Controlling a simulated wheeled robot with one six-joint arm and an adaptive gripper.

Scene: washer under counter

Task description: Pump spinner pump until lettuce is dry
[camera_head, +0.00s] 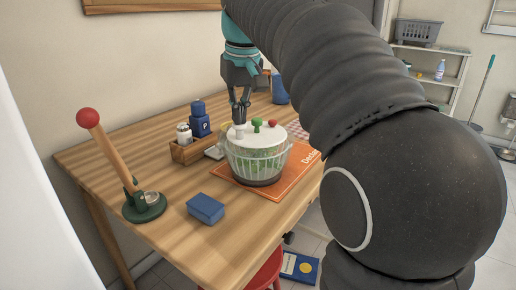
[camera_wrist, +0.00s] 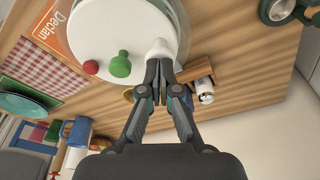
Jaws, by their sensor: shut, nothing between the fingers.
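The salad spinner (camera_head: 257,160) stands upright on an orange placemat, with green lettuce showing through its clear bowl. Its white lid (camera_wrist: 108,35) carries a green knob (camera_head: 257,126), a red knob (camera_head: 273,124) and a white pump knob (camera_head: 239,131). In the wrist view the green knob (camera_wrist: 120,65), red knob (camera_wrist: 91,67) and white pump knob (camera_wrist: 160,49) also show. My gripper (camera_head: 239,120) is shut and points down right above the white pump knob. In the wrist view its fingertips (camera_wrist: 160,66) lie at the knob's edge; I cannot tell whether they touch it.
A wooden caddy (camera_head: 190,150) with a blue bottle (camera_head: 200,122) and shaker (camera_head: 184,134) stands left of the spinner. A blue box (camera_head: 205,208) and a green-based tool with a red ball handle (camera_head: 88,118) are nearer.

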